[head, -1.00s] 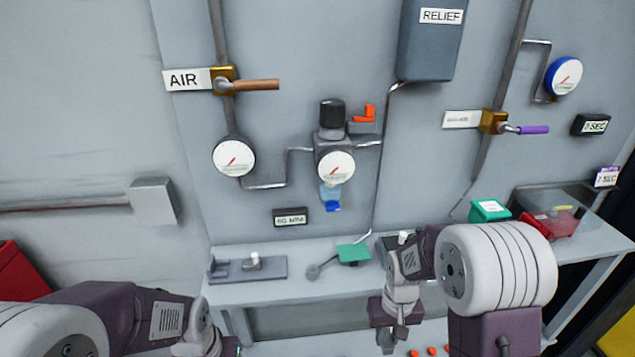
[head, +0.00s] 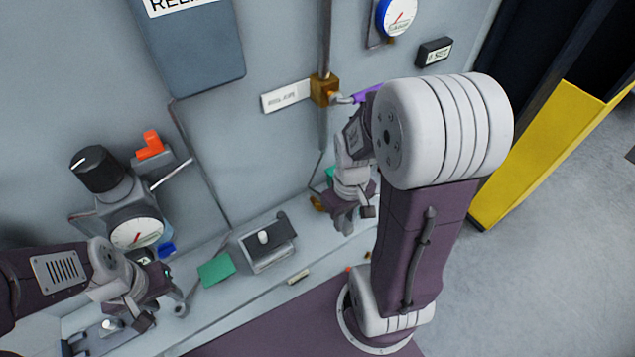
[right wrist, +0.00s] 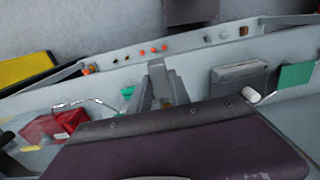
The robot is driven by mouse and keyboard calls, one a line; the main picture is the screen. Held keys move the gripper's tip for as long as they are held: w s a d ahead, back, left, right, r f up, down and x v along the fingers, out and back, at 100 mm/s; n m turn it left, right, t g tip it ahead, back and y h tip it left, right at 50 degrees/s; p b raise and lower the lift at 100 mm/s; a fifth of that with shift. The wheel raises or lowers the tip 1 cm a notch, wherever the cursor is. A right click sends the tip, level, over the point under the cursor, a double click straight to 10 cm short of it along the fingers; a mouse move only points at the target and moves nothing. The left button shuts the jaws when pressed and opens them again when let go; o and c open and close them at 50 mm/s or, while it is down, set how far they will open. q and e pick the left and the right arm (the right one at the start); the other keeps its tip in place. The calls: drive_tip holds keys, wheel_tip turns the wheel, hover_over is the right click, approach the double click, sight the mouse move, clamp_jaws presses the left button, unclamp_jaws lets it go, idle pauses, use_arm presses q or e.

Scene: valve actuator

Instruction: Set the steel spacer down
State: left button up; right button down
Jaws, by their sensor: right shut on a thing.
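My right gripper (head: 356,215) is over the right part of the bench, in front of the wall, pointing down. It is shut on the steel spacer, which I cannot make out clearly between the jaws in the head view. In the right wrist view the grey fingers (right wrist: 162,85) are close together, above the bench, and the spacer is mostly hidden there too. My left gripper (head: 155,305) hangs over the left part of the bench, below the gauge. Its jaw gap is not clear.
A grey block with a white knob (head: 267,243) and a green pad (head: 215,270) sit on the bench (head: 225,318) between the grippers. A red box (right wrist: 58,127) and a green item (right wrist: 127,92) show in the right wrist view. A purple-handled valve (head: 325,90) is above my right gripper.

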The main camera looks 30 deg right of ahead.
drive_tip(key=shift+w+d+r, duration=0.1)
drive_tip(key=shift+d+r, duration=0.2)
drive_tip(key=shift+r, duration=0.05)
drive_tip(key=shift+a, duration=0.35)
drive_tip(key=w+a+f, duration=0.1)
drive_tip(key=w+f, duration=0.1)
drive_tip(key=w, duration=0.1)
drive_tip(key=w+a+f, duration=0.2)
drive_tip(key=w, duration=0.1)
drive_tip(key=w+a+f+p, duration=0.1)
drive_tip(key=w+f, duration=0.1)
drive_tip(key=w, duration=0.1)
drive_tip(key=shift+w+a+f, duration=0.25)
drive_tip(key=shift+w, duration=0.15)
drive_tip(key=shift+a+f, duration=0.15)
drive_tip(key=shift+a, duration=0.1)
drive_tip(key=shift+f, duration=0.2)
wheel_tip(320, 180, down, 4)
drive_tip(key=shift+w+d+r+p, duration=0.1)
drive_tip(key=shift+r+p, duration=0.1)
drive_tip(key=shift+p, duration=0.2)
use_arm(q)
wheel_tip(320, 180, up, 2)
drive_tip(key=shift+r, duration=0.15)
drive_tip(key=shift+a, duration=0.1)
